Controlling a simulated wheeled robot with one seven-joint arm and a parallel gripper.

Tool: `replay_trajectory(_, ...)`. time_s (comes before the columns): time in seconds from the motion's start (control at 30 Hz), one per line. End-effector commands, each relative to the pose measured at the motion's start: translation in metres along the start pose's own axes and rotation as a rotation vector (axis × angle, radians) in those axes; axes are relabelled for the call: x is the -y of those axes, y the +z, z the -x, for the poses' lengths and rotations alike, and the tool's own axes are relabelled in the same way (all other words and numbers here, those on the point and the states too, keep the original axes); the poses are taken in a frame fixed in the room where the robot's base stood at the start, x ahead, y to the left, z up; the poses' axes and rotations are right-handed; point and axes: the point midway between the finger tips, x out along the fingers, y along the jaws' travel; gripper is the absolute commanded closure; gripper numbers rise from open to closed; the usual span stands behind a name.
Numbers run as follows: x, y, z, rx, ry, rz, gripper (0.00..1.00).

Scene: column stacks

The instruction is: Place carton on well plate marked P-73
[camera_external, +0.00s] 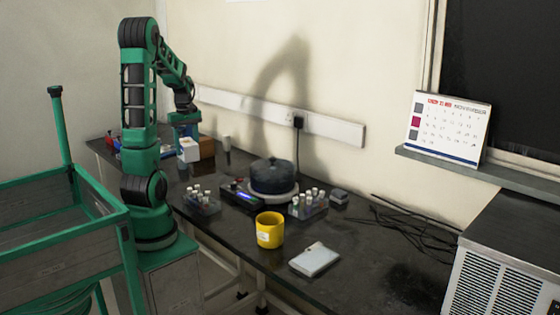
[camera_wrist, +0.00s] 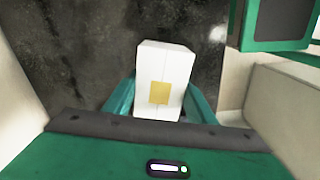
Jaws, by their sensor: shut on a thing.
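My gripper (camera_wrist: 159,98) is shut on a white carton (camera_wrist: 165,68) with a yellow-tan square on one side. In the external view the white carton (camera_external: 188,150) shows below my wrist at the back left of the dark bench, beside a brown box. I cannot tell whether it touches the bench. A flat white plate-like object (camera_external: 314,259) lies near the bench's front edge, right of the yellow mug. It may be a well plate, but no P-73 marking is readable.
A yellow mug (camera_external: 270,230), a dark pot on a hotplate (camera_external: 273,177), and two vial racks (camera_external: 202,201) (camera_external: 307,204) stand mid-bench. Dark cables (camera_external: 410,226) lie at the right. A brown box (camera_external: 207,147) and small red and blue items are at the back left.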

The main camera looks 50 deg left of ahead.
Motion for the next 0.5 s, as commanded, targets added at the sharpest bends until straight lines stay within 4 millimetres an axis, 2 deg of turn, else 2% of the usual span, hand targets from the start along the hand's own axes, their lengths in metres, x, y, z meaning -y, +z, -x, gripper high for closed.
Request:
replay_trajectory(0.37, 0.007, -0.005, 0.008, 0.0, 0.0, -0.001, 0.75)
replay_trajectory(0.5, 0.006, -0.006, 0.027, -0.004, 0.004, -0.002, 0.75)
